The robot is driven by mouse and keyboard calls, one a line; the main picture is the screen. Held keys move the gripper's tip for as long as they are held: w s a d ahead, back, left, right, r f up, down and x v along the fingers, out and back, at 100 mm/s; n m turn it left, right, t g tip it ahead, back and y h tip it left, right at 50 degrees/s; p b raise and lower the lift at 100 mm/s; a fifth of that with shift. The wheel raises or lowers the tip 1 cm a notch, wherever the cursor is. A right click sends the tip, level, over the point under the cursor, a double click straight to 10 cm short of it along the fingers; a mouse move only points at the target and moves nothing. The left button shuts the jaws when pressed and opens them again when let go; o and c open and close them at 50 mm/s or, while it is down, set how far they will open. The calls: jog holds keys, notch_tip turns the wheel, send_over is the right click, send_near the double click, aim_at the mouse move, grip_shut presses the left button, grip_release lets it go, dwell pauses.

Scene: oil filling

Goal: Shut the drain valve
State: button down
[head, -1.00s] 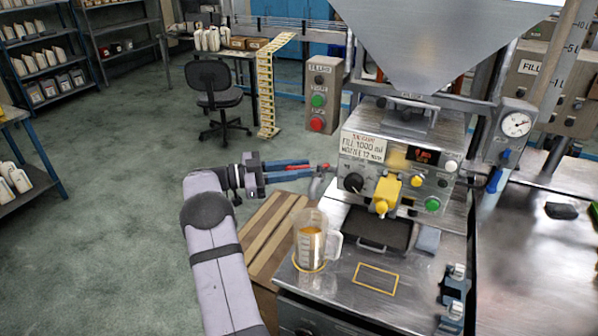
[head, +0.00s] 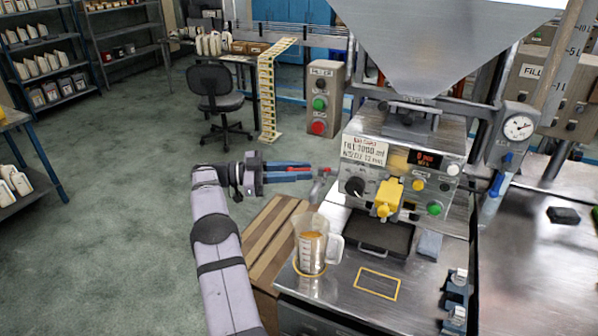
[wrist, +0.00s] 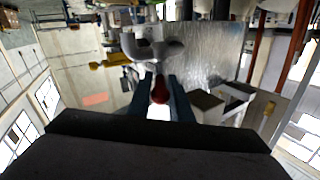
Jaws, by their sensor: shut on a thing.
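The drain valve is at the left side of the filling machine (head: 405,160). Its red handle (wrist: 160,90) shows between my two blue fingertips in the wrist view, with the grey valve body (wrist: 152,48) just beyond. My gripper (head: 314,174) reaches in from the left in the head view, level with the machine's front panel, and is shut on the handle. The fingers hide part of the handle, and I cannot tell from its angle whether the valve is open or shut.
A clear jug (head: 311,245) with amber oil stands at the left of the steel bench (head: 335,292), below my gripper. A wooden pallet (head: 262,240) lies on the floor beside the bench. A button box (head: 322,98) stands behind. The floor at left is open.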

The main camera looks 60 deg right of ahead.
jog(key=c, duration=1.7)
grip_release()
jog(key=shift+c, duration=0.2)
jog(key=shift+r, duration=0.1)
notch_tip(320, 180, up, 10)
jog(key=shift+b, duration=0.4)
